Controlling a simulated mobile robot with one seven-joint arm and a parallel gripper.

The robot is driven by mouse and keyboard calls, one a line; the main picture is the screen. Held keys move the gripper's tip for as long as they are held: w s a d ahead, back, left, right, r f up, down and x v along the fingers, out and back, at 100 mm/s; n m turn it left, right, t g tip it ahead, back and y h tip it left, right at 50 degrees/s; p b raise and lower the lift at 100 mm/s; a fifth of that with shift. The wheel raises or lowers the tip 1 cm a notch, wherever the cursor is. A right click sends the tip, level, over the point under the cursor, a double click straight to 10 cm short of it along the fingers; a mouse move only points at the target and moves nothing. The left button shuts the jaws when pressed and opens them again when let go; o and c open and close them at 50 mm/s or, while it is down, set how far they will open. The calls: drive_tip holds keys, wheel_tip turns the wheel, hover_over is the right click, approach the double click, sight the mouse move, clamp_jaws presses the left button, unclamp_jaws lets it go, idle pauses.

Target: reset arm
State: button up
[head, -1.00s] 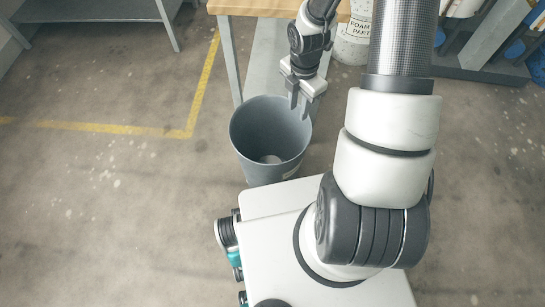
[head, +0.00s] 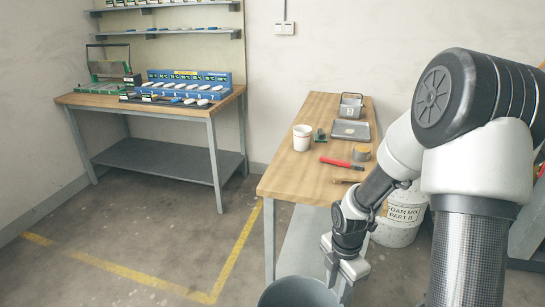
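My gripper (head: 338,284) hangs at the lower middle of the head view, pointing down. Its two fingers are apart, and nothing shows between them. It is above the right side of a grey bin (head: 298,292), in front of the wooden workbench. The bin stands on the floor and is cut off by the bottom edge of the picture. My arm comes in from the right and bends down to the gripper, hiding part of the bench's right side.
The workbench (head: 290,178) holds a white cup (head: 302,138), a grey tray (head: 350,131), a tin (head: 351,106) and a red-handled tool (head: 342,163). A foam mix bucket (head: 402,215) stands behind my arm. Another table (head: 72,99) is far left. Floor between is clear.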

wheel_tip(320, 180, up, 11)
drive_tip(key=m+t+h, duration=0.1)
drive_tip(key=m, duration=0.4)
drive_tip(key=s+a+r+m+t+y, duration=0.1)
drive_tip(key=s+a+r+m+t, duration=0.1)
drive_tip(key=s+r+m, duration=0.65)
drive_tip(key=s+a+r+m+t, duration=0.3)
drive_tip(key=s+r+m, duration=0.3)
drive_tip(key=r+m, duration=0.4)
wheel_tip(320, 180, up, 16)
drive_tip(key=p, duration=1.5)
drive_tip(key=shift+w+n+p, duration=0.15)
drive_tip(key=shift+n+p, duration=0.2)
drive_tip(key=shift+n, duration=0.1)
